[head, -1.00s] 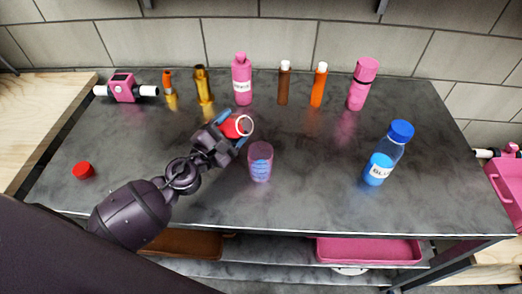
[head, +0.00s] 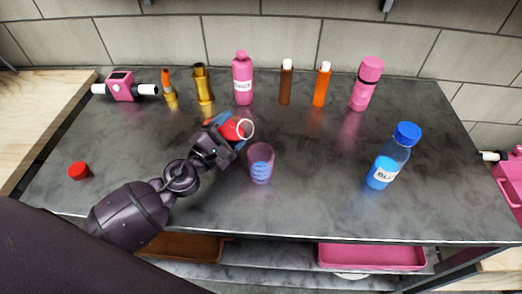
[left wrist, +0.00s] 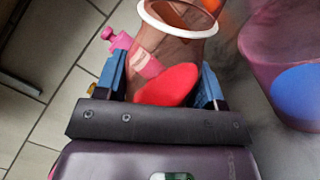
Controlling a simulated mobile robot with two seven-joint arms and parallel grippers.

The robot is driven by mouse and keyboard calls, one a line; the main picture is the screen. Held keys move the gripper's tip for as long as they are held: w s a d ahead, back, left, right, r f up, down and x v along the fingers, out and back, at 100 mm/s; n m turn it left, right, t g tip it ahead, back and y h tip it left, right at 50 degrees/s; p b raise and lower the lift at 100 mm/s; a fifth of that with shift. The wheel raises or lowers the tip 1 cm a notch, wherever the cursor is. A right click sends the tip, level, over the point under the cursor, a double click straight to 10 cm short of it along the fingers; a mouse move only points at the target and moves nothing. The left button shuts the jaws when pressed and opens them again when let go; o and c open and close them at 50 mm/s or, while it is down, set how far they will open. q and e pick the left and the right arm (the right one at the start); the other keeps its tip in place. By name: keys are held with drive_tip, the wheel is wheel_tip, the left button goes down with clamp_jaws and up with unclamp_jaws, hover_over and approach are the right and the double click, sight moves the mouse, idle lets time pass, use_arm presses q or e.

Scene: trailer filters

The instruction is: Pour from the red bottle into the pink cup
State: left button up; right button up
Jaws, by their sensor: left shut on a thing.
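The red bottle (head: 231,129) is held in my left gripper (head: 222,126), tilted with its open white-rimmed mouth toward the pink cup. In the left wrist view the bottle (left wrist: 165,60) sits between the blue fingers of my gripper (left wrist: 163,85); red contents lie inside the clear body. The pink cup (head: 261,165) stands upright on the counter, just right of and nearer than the bottle mouth. It has blue markings and also shows at the right of the left wrist view (left wrist: 265,40). I see no stream between them. A red cap (head: 79,171) lies at the counter's left. My right gripper is not in view.
A blue bottle (head: 391,158) stands at the right of the grey counter (head: 320,200). Along the back stand a pink bottle (head: 243,85), brown (head: 286,85) and orange (head: 322,86) bottles, another pink bottle (head: 366,85) and a pink device (head: 123,87). The front middle is clear.

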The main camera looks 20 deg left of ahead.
use_arm(q)
drive_tip(key=shift+s+r, duration=0.1)
drive_tip(key=shift+r, duration=0.1)
drive_tip(key=shift+m, duration=0.3)
drive_tip(key=shift+r, duration=0.1)
idle(0.3)
drive_tip(key=shift+a+r+m, duration=0.1)
drive_tip(key=shift+r+m, duration=0.1)
drive_tip(key=shift+m, duration=0.3)
idle(0.6)
drive_tip(key=shift+f+m+h+b, duration=0.1)
drive_tip(key=shift+m+h+b, duration=0.3)
drive_tip(key=shift+m, duration=0.1)
drive_tip(key=shift+a+m, duration=0.1)
drive_tip(key=shift+m, duration=0.4)
idle(0.4)
